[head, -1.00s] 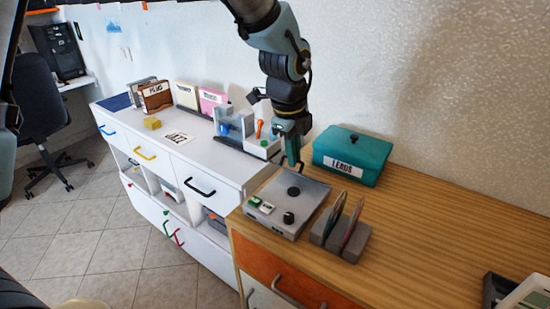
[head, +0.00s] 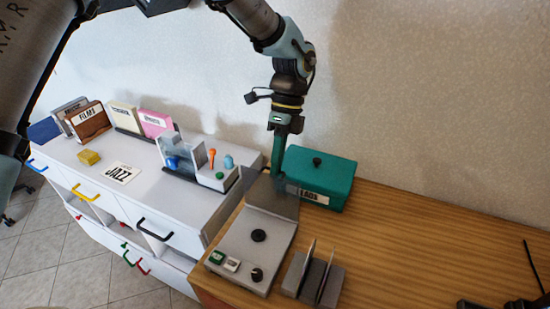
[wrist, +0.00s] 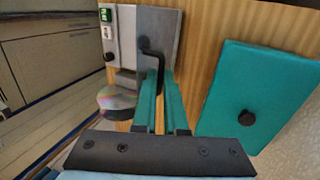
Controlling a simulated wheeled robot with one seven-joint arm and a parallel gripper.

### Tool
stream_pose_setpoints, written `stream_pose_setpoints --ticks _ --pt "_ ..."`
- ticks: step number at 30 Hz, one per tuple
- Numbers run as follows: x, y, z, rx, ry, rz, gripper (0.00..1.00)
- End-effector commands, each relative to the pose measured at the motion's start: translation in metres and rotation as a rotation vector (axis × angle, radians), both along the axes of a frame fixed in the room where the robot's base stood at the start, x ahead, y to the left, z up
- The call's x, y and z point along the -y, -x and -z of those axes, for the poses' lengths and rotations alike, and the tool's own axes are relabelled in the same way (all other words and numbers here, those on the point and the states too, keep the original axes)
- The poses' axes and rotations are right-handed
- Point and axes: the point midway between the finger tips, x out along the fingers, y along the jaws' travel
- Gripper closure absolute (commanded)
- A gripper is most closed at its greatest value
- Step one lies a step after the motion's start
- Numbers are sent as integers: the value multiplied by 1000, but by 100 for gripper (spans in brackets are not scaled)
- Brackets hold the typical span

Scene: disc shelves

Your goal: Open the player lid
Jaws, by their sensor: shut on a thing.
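The player (head: 235,245) is a pale grey box on the wooden top, with a black round hub (head: 258,236), a black knob and small buttons at its front. Its grey lid (head: 272,197) stands up at the player's back edge, off the hub; its exact tilt is hard to tell. My gripper (head: 279,182) is at the lid's upper edge. In the wrist view, the teal fingers are shut at the lid's black bar handle (wrist: 151,62); the fingertips partly hide the grip.
A teal lidded box labelled LEADS (head: 325,175) stands close right of my gripper. A grey slotted rack (head: 302,285) holds discs beside the player. A clear-sided holder (head: 195,160) with coloured items stands left.

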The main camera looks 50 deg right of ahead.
Motion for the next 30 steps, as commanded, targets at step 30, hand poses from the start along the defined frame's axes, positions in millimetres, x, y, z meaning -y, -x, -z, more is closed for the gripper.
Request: stream_pose_setpoints --ticks 30 --pt "7 -3 5 -21 -85 0 60"
